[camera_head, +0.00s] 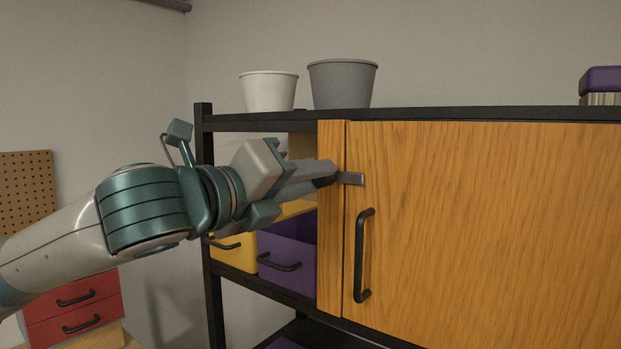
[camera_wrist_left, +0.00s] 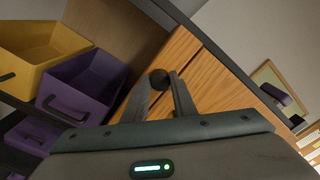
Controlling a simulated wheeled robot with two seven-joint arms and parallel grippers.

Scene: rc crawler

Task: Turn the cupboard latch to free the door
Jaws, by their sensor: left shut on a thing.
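The wooden cupboard door (camera_head: 490,225) is closed, with a black vertical handle (camera_head: 363,255) near its left edge. The latch (camera_head: 352,179) is a small grey bar lying roughly level across the gap between the narrow wooden side strip (camera_head: 331,240) and the door. My left gripper (camera_head: 329,177) has come in from the left and is shut on the latch at the strip; its fingers hide the latch's left part. In the left wrist view my left gripper (camera_wrist_left: 163,88) shows its two fingers around a dark round knob (camera_wrist_left: 158,78), against the wood. My right gripper is not in view.
A white pot (camera_head: 268,92) and a grey pot (camera_head: 342,85) stand on the black shelf top. A yellow bin (camera_head: 232,250) and a purple bin (camera_head: 287,262) sit below my left gripper. The space before the door is clear.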

